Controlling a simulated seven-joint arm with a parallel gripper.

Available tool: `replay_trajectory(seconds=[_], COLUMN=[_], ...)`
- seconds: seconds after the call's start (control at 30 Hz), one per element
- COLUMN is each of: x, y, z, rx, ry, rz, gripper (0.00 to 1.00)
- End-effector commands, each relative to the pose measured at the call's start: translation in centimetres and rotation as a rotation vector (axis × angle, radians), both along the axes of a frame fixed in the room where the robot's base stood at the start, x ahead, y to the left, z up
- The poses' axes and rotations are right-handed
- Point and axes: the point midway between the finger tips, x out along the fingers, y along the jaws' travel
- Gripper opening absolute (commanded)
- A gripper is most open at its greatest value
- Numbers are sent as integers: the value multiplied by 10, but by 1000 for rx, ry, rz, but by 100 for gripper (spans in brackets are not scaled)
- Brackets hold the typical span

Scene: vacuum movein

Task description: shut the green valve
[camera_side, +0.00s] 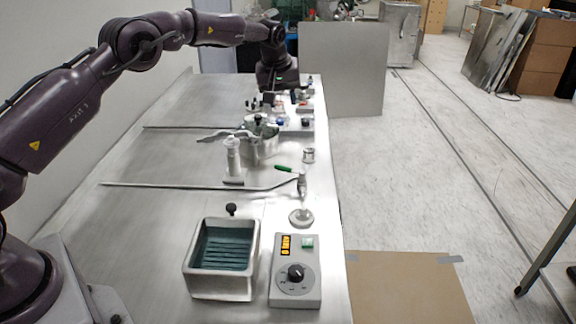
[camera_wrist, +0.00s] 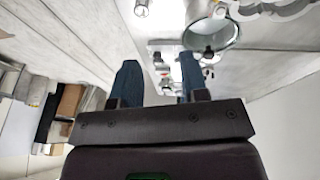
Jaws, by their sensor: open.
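The green valve handle (camera_side: 284,169) shows in the side view as a small green lever. It sits beside an upright metal fitting (camera_side: 302,183) at the right end of a long thin pipe (camera_side: 190,185) on the bench. My gripper (camera_side: 266,102) is over the far part of the bench, well behind the valve and apart from it. In the wrist view my gripper (camera_wrist: 160,82) shows two dark blue fingers spread apart with nothing held between them. I cannot make out the green valve in the wrist view.
A metal pot (camera_side: 260,146) and a white bottle (camera_side: 233,157) stand between my gripper and the valve. A small jar (camera_side: 308,155) is close to it. The bench's left side is mostly clear.

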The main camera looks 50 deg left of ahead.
Motion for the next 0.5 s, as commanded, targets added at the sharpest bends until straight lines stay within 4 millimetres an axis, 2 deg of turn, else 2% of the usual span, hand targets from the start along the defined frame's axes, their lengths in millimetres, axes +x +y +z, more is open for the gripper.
replay_trajectory(seconds=[0.3, 0.5], x=[6, -6], y=[22, 19], z=[-21, -20], rx=[-105, -275], ry=[-341, -646], rz=[210, 352], gripper=[41, 41])
